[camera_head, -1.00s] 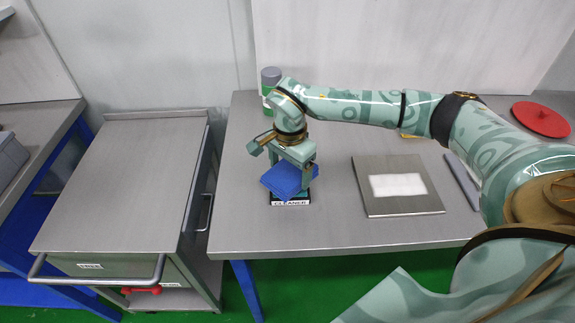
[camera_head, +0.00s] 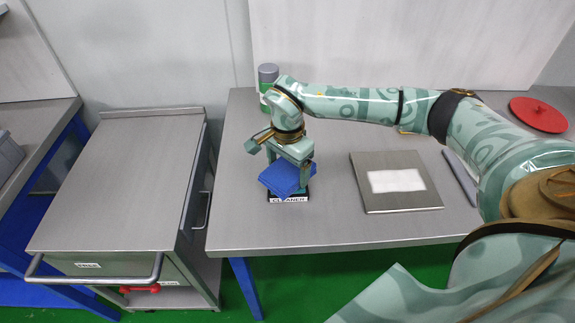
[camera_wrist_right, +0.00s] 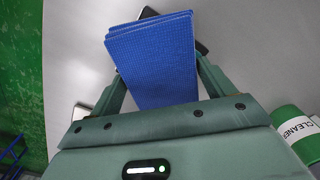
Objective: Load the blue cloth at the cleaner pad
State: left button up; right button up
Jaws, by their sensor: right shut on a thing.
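The folded blue cloth (camera_head: 281,180) is in my right gripper (camera_head: 290,172), over the cleaner pad (camera_head: 289,198) near the table's front left. The pad is a dark base with a white CLEANER label, and the cloth hides most of it. I cannot tell whether the cloth touches the pad. In the right wrist view the cloth (camera_wrist_right: 152,62) lies between the two fingers of the right gripper (camera_wrist_right: 155,75). A dark corner shows behind it. My left gripper is in neither view.
A green and grey bottle (camera_head: 267,80) stands behind my wrist, and its CLEANER label shows in the wrist view (camera_wrist_right: 297,130). A metal plate with a white patch (camera_head: 400,192) lies to the right. A red disc (camera_head: 540,114) is far right. A cart (camera_head: 120,185) stands left.

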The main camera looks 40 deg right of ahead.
aim_at(287, 170)
jog(key=shift+f, duration=0.35)
jog(key=shift+s+f, duration=0.1)
jog(key=shift+f, duration=0.05)
dwell(1.6)
notch_tip(287, 170, up, 7)
jog(key=p, duration=0.6)
jog(key=shift+r+p, duration=0.2)
jog(key=shift+p, duration=0.2)
jog(key=shift+f, duration=0.1)
